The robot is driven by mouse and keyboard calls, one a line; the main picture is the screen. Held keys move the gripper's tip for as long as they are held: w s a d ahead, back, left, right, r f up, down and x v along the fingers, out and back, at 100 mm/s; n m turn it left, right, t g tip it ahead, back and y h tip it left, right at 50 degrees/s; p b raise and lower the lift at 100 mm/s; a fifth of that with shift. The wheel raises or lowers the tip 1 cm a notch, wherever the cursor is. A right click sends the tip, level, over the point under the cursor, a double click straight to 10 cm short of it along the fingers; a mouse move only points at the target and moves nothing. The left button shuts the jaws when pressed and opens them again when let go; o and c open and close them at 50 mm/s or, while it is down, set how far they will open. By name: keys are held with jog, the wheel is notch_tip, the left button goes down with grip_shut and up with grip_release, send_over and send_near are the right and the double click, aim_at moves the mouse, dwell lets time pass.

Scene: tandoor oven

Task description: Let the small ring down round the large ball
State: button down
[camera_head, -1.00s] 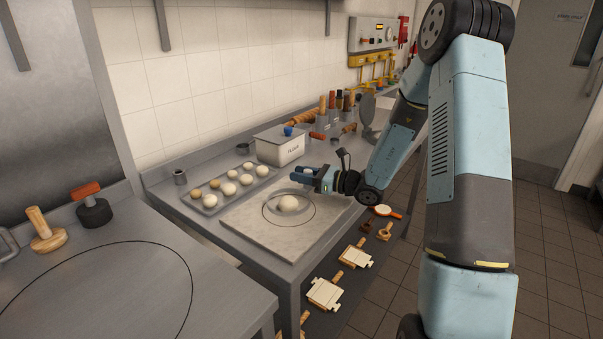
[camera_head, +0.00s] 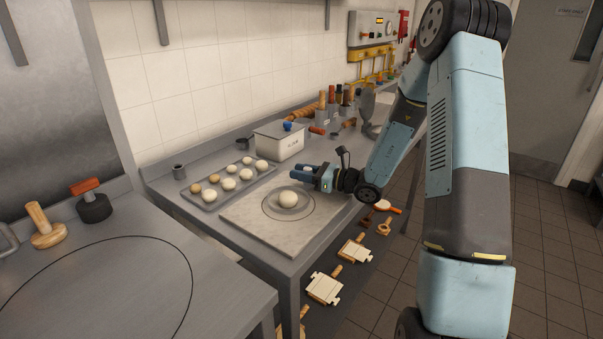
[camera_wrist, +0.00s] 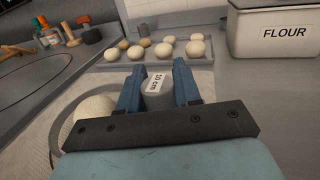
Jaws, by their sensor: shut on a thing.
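The large ball (camera_head: 288,199) is pale dough on a marble board, inside a drawn circle. It also shows in the wrist view (camera_wrist: 93,111), partly hidden by my gripper. My gripper (camera_head: 303,172) is at the board's far right side, behind and right of the ball. In the wrist view its blue fingers (camera_wrist: 158,75) are shut on a grey piece labelled "10 cm" (camera_wrist: 158,99), which seems to be the small ring's grip. The thin ring outline surrounds the ball in the head view. Whether its lower edge touches the board I cannot tell.
A tray (camera_head: 210,207) of several smaller balls lies left of the marble board (camera_head: 270,238). A white flour box (camera_head: 278,142) stands behind it. Wooden-handled tools stand farther back. The board's front is clear.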

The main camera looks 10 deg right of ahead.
jog(key=shift+f, duration=0.5)
jog(key=c, duration=0.7)
grip_release()
jog(key=shift+v, duration=4)
jog(key=s+a+r+n+g+h, duration=0.3)
jog(key=s+r+n+g, duration=0.2)
jog(key=s+n, duration=0.3)
jog(key=s+a+r+n+g+h, duration=0.35)
jog(key=s+r+n, duration=0.25)
jog(key=s, duration=0.3)
jog(key=s+d+r+n+t+h, duration=0.5)
jog(key=s+d+r+n+h, duration=0.4)
jog(key=s, duration=0.5)
jog(key=shift+d+r+n, duration=0.5)
jog(key=shift+d+r, duration=0.05)
jog(key=shift+r, duration=0.15)
